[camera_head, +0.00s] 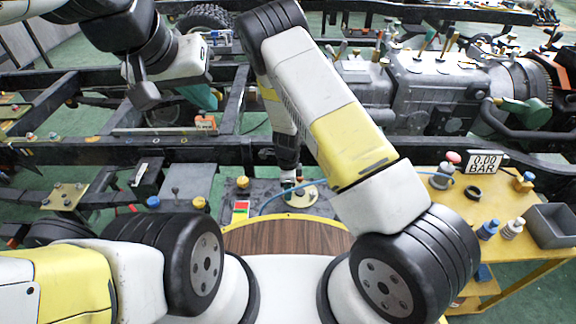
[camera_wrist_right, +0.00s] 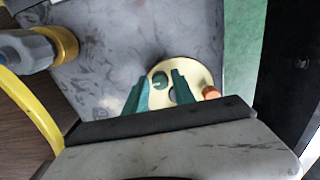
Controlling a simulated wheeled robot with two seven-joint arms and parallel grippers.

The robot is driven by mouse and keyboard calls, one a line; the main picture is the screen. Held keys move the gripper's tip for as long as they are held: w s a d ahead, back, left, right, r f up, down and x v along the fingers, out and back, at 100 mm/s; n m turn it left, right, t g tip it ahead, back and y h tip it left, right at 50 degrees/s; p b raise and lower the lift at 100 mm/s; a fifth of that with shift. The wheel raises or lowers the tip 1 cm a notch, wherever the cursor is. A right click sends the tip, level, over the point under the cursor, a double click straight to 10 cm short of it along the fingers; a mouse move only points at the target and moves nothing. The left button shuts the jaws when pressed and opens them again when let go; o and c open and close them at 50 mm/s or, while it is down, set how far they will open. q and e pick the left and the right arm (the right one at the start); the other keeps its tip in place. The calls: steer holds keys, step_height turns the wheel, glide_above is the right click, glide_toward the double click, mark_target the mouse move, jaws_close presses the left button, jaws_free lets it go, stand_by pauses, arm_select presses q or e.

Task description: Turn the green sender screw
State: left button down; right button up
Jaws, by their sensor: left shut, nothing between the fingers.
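I cannot tell how far the tips are above the plate. In the head view my right gripper (camera_head: 289,185) points down at the plate, and the screw is hard to make out. My left gripper (camera_head: 202,97) is shut and empty at upper left, over the chassis frame.
An orange screw (camera_wrist_right: 211,92) sits on the plate, right of my fingers.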

jaws_close()
steer(key=shift+n, duration=0.4)
steer(key=n, duration=0.2)
steer(key=shift+n, duration=0.4)
steer(key=n, duration=0.3)
steer(key=shift+n, duration=0.3)
steer(key=n, duration=0.5)
steer(key=shift+d, duration=0.1)
steer(key=n, duration=0.5)
steer(key=shift+n, duration=0.5)
